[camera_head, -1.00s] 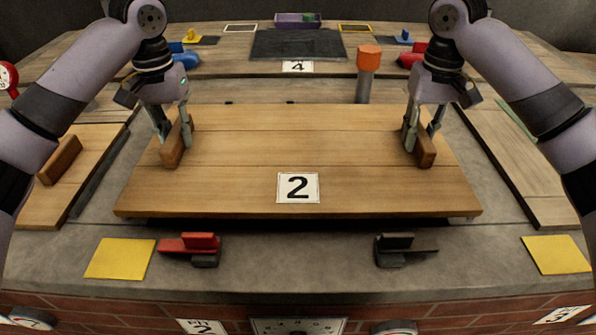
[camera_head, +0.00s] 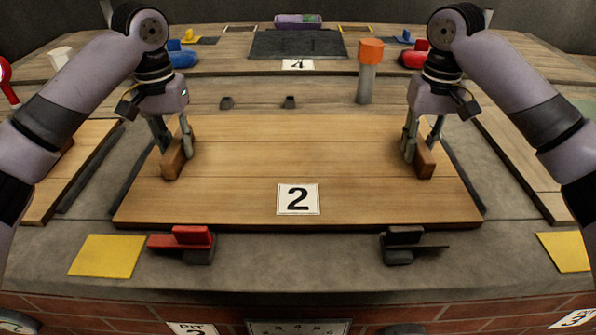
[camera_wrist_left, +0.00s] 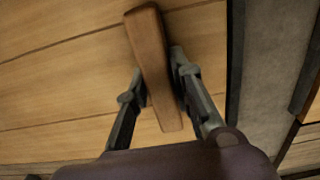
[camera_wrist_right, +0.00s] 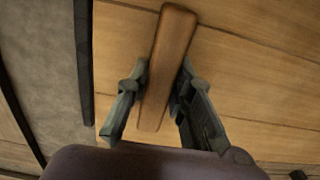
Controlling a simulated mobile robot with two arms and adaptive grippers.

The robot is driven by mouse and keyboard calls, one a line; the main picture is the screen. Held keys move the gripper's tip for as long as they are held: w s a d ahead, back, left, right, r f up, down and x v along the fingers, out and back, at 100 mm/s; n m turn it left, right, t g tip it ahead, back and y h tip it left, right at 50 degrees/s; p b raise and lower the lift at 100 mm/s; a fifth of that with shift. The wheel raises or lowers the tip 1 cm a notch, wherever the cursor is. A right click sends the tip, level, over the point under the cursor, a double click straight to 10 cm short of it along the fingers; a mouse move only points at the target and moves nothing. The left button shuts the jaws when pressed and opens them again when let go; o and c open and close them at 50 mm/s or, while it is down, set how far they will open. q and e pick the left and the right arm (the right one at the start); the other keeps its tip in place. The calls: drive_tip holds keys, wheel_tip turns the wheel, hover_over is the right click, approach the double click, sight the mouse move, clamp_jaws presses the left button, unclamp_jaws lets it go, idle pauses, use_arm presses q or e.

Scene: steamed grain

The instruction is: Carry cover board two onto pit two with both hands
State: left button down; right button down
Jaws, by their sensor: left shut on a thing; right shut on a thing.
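Cover board two (camera_head: 240,185), a wide wooden plank panel with a white "2" label (camera_head: 298,199), lies level across the middle of the head view. My left gripper (camera_head: 174,150) is shut on its left brown handle (camera_head: 172,165); the handle also shows between the fingers in the left wrist view (camera_wrist_left: 152,65). My right gripper (camera_head: 420,150) is shut on the right handle (camera_head: 425,163), also seen in the right wrist view (camera_wrist_right: 166,65). The board hides the pit opening; dark edging (camera_head: 462,178) shows along its sides. I cannot tell whether the board touches the rim.
A red clamp-like piece (camera_head: 190,238) and a black one (camera_head: 405,240) sit close at the board's front edge. Yellow squares (camera_head: 106,255) (camera_head: 568,250) lie at the front.

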use_arm(q)
drive_tip(key=c, duration=1.8)
unclamp_jaws()
drive_tip(key=shift+a+f, duration=0.1)
drive_tip(key=shift+f, duration=0.1)
drive_tip(key=shift+c, duration=0.2)
use_arm(e)
drive_tip(key=c, duration=1.8)
unclamp_jaws()
drive_tip(key=shift+d+f, duration=0.1)
drive_tip(key=shift+f, duration=0.1)
drive_tip(key=shift+c, duration=0.2)
use_arm(q)
drive_tip(key=shift+o, duration=1.3)
drive_tip(key=shift+r, duration=0.15)
use_arm(e)
drive_tip(key=shift+o, duration=1.3)
drive_tip(key=shift+s+r, duration=0.1)
drive_tip(key=shift+r, duration=0.05)
use_arm(q)
drive_tip(key=shift+o, duration=0.8)
use_arm(e)
drive_tip(key=shift+o, duration=0.8)
drive_tip(key=shift+r, duration=0.2)
use_arm(q)
wheel_tip(320, 180, up, 12)
use_arm(e)
wheel_tip(320, 180, up, 12)
drive_tip(key=shift+f, duration=0.2)
